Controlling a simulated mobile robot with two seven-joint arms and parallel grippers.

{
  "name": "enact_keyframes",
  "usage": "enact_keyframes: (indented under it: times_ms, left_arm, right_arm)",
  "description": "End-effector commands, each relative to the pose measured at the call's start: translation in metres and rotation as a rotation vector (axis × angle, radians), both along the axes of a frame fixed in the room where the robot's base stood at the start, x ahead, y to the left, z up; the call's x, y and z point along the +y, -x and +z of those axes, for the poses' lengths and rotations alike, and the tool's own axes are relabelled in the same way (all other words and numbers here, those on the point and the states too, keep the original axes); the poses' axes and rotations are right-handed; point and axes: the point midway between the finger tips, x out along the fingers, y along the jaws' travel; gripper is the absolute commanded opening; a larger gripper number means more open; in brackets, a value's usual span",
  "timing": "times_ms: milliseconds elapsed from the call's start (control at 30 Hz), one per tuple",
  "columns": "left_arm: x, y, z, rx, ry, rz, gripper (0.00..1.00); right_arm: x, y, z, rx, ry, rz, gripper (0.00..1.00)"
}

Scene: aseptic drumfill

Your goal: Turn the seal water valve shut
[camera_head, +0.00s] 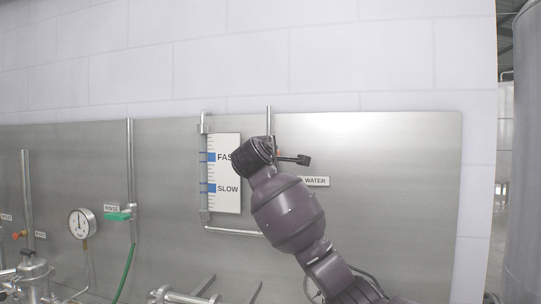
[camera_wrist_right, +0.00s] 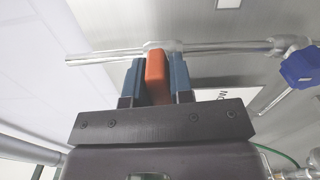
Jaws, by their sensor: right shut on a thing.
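The seal water valve shows in the right wrist view as a small metal body (camera_wrist_right: 163,46) on a thin pipe (camera_wrist_right: 110,54), with an orange-red lever (camera_wrist_right: 157,76). The lever appears crosswise to the pipe in that view. My right gripper (camera_wrist_right: 157,82) is shut on the lever, with one blue finger on each side of it. In the head view my right gripper (camera_head: 278,155) is at the panel by the vertical pipe (camera_head: 269,120), just above a label reading "WATER" (camera_head: 316,181). My wrist hides most of the valve there. My left gripper is not in view.
A gauge board marked FAST and SLOW (camera_head: 229,200) stands close left of my wrist, with a metal tube beside it. The panel's right part (camera_head: 400,170) is bare.

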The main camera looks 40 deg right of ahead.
Motion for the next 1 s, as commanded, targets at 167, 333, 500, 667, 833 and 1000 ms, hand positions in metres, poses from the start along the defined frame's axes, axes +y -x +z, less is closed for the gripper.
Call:
enact_keyframes:
  times_ms: [167, 333, 500, 667, 833, 1000]
  left_arm:
    - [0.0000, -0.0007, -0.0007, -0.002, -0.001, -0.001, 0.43]
    - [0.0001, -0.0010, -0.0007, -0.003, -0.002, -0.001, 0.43]
    - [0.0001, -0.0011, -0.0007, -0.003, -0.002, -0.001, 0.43]
    - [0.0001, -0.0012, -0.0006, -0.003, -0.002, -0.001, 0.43]
    - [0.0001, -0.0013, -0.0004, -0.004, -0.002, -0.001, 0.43]
    - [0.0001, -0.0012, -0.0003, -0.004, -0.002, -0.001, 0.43]
  right_arm:
    - [0.0001, -0.0003, -0.0037, -0.050, -0.046, 0.001, 0.00]
    - [0.0004, -0.0004, -0.0044, -0.075, -0.068, 0.001, 0.00]
    - [0.0002, -0.0004, -0.0046, -0.084, -0.076, 0.001, 0.00]
    - [0.0003, -0.0005, -0.0048, -0.083, -0.076, 0.001, 0.00]
    - [0.0003, -0.0005, -0.0051, -0.083, -0.076, 0.001, 0.26]
    - [0.0001, -0.0003, -0.0042, -0.083, -0.075, 0.000, 0.47]
